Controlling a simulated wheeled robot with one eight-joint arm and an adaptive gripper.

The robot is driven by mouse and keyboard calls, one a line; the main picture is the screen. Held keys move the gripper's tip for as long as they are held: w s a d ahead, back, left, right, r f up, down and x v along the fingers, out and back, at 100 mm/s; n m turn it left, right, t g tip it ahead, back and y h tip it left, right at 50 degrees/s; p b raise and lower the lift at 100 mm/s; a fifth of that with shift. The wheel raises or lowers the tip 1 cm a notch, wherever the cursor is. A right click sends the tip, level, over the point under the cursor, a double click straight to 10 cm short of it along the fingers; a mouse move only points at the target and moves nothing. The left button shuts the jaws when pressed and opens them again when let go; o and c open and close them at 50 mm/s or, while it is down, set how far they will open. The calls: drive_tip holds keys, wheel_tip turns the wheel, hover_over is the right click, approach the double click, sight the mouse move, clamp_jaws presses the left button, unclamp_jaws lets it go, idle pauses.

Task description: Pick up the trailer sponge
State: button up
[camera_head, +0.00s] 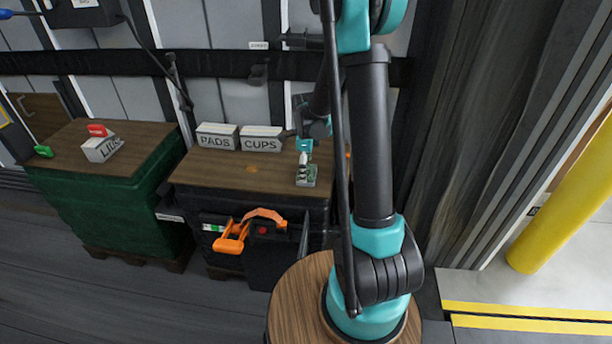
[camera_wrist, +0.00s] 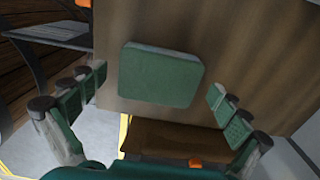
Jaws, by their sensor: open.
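The trailer sponge (camera_wrist: 160,77) is a green block with rounded corners, lying on a brown wooden top in the wrist view. My gripper (camera_wrist: 158,86) is open, with its green-padded fingers spread to the left and right of the sponge and gaps on both sides. In the head view my gripper (camera_head: 304,158) is small and points down over the right end of the dark case's wooden top. A small grey-green patch (camera_head: 307,180) shows beneath it, partly covered by the fingers; I cannot make out the sponge's edges there.
Blocks marked PADS (camera_head: 217,136) and CUPS (camera_head: 262,139) stand behind on the same wooden top (camera_head: 225,175). A green crate (camera_head: 110,200) to the left carries a LIDS block (camera_head: 101,149) and a red piece (camera_head: 98,130). An orange handle (camera_head: 232,236) sticks out in front.

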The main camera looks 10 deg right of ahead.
drive_tip(key=shift+f, duration=0.2)
drive_tip(key=shift+c, duration=0.5)
drive_tip(key=c, duration=0.6)
wheel_tip(320, 180, up, 20)
drive_tip(key=shift+o, duration=0.4)
